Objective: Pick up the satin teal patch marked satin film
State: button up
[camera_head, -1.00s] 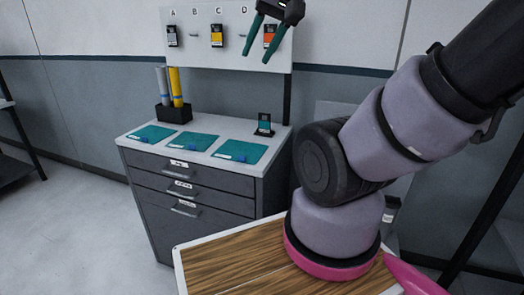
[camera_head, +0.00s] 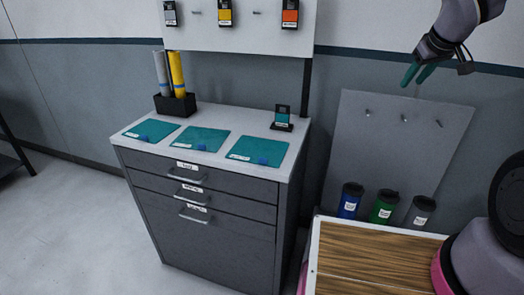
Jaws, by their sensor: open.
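Three teal patches lie in a row on top of the grey drawer cabinet (camera_head: 205,167): a left patch (camera_head: 150,128), a middle patch (camera_head: 205,138) and a right patch (camera_head: 255,147). Each has a small white label and a blue tab; the label words are too small to read, so I cannot tell which one is satin film. My gripper (camera_head: 416,77) is at the upper right, in front of the wall and well apart from the patches. Its two teal fingers are open with nothing between them.
A black holder (camera_head: 176,104) with grey and yellow rolls stands at the cabinet's back left. A small teal sample card on a stand (camera_head: 282,119) is at the back right. Blue (camera_head: 349,203), green (camera_head: 384,206) and grey (camera_head: 420,212) cups stand by the wooden board (camera_head: 370,262).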

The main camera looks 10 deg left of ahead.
jog(key=w+a+f+n+g+y, duration=0.1)
jog(key=w+a+f+n+y, duration=0.1)
jog(key=a+f+n, duration=0.35)
jog(key=w+a+f+n+g+y, duration=0.1)
jog(key=w+a+f+n+y, duration=0.15)
jog(key=a+f, duration=0.6)
jog(key=s+a+f+n+g+y, duration=0.1)
jog(key=s+a+f+y, duration=0.1)
jog(key=a, duration=0.4)
jog(key=s+a+f+n+g+y, duration=0.1)
jog(key=s+a+f+n+y, duration=0.1)
jog(key=s+a+f, duration=0.3)
jog(key=s+a+f+n+g+y, duration=0.1)
jog(key=s+a+f+y, duration=0.3)
jog(key=a, duration=0.4)
jog(key=shift+s+a+f+n+g+y, duration=0.25)
jog(key=shift+f+n+g, duration=0.1)
jog(key=shift+g, duration=0.25)
jog(key=shift+x, duration=2.95)
jog(key=shift+r, duration=0.2)
grip_shut()
